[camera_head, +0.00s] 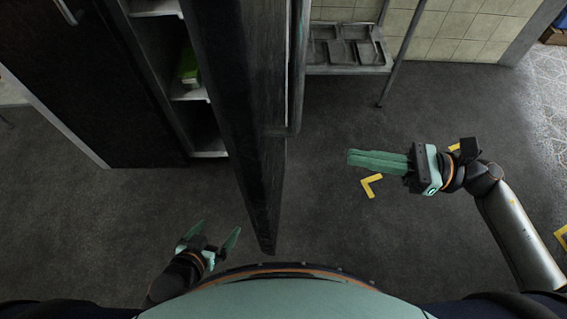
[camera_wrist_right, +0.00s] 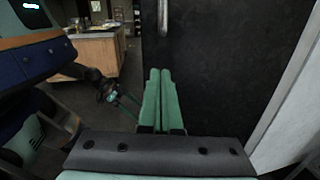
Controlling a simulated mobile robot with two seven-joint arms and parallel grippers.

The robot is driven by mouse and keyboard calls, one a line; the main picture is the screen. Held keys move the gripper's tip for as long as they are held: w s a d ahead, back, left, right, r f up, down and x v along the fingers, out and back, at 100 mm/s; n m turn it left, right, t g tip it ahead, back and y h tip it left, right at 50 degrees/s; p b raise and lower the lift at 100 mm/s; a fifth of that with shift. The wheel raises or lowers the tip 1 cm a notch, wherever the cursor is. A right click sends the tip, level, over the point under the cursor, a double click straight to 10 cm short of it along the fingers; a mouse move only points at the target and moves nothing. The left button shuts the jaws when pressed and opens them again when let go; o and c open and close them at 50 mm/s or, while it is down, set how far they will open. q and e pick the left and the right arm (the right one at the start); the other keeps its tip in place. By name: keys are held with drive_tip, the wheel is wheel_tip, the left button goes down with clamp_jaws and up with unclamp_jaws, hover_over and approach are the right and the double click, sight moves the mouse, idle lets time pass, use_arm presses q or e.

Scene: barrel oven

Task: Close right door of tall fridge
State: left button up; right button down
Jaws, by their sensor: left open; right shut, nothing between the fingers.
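The tall fridge stands at the upper left of the head view, with a dark closed left door (camera_head: 85,90). Its right door (camera_head: 235,100) is open and juts toward me, seen nearly edge-on. Pale shelves (camera_head: 190,93) show in the opening. My left gripper (camera_head: 212,234) is open and empty, left of the door's near end. My right gripper (camera_head: 350,159) is shut and empty, right of the door and apart from it, with fingers pointing left. In the right wrist view, its fingers (camera_wrist_right: 158,72) show before a dark panel (camera_wrist_right: 225,65) with a handle (camera_wrist_right: 163,16).
A green item (camera_head: 188,68) lies on a fridge shelf. A metal rack with trays (camera_head: 345,50) stands against the tiled wall behind the door. Yellow floor marks (camera_head: 371,185) lie near my right gripper. A wooden counter (camera_wrist_right: 95,58) shows in the wrist view.

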drive_tip(key=n, duration=0.1)
drive_tip(key=g+p, duration=0.1)
drive_tip(key=p, duration=0.3)
approach(264, 155)
drive_tip(key=shift+n+h, duration=0.3)
drive_tip(key=a, duration=0.5)
drive_tip(key=shift+w+a+r, duration=0.15)
drive_tip(key=shift+w+r, duration=0.2)
drive_tip(key=shift+r, duration=0.05)
drive_tip(key=shift+w+a+f, duration=0.1)
drive_tip(key=shift+a+f, duration=0.1)
drive_tip(key=shift+a, duration=0.55)
